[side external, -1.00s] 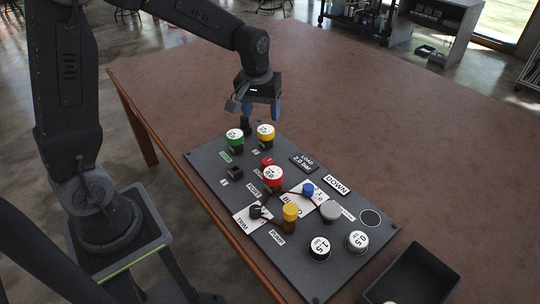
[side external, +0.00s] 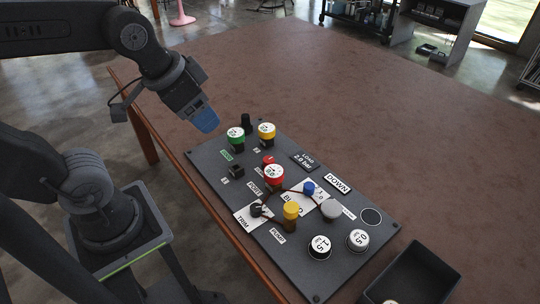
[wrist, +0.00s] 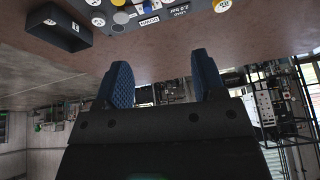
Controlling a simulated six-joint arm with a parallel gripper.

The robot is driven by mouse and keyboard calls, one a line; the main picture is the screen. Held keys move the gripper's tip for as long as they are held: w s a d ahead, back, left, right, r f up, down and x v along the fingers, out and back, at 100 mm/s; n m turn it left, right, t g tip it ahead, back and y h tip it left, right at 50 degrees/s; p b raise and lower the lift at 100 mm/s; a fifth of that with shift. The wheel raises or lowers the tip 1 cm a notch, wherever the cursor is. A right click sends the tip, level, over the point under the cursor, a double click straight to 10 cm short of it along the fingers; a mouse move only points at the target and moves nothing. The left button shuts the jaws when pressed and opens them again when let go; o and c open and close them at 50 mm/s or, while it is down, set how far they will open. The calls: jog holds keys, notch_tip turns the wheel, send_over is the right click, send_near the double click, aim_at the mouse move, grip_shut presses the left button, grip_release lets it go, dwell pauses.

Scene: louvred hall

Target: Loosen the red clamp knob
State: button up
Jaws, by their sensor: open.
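A small red knob (side external: 268,160) sits on the dark panel (side external: 330,270), right behind a larger red-sided cylinder with a white printed top (side external: 274,173). I cannot tell for certain which red part is the clamp knob. My gripper (side external: 205,121) is open and empty, in the air near the panel's far left corner, apart from both red parts. In the wrist view its two blue fingers (wrist: 165,75) are spread with nothing between them. The panel's edge (wrist: 165,24) shows at the top there; I cannot make out the red parts.
Green-topped (side external: 236,135) and yellow-topped (side external: 266,130) cylinders and a black post (side external: 246,121) stand near my gripper. White-topped weights (side external: 319,247) and a yellow knob (side external: 291,210) are nearer the front. An open black bin (side external: 440,262) is at right. The table behind is clear.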

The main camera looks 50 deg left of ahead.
jog(key=w+a+f+m+g, duration=0.2)
jog(key=w+m, duration=0.3)
jog(key=w, duration=0.3)
jog(key=m+g, duration=0.3)
jog(key=m, duration=0.7)
send_over(269, 159)
notch_tip(269, 159, down, 17)
notch_tip(269, 159, down, 13)
jog(key=shift+f, duration=0.1)
jog(key=c, duration=0.9)
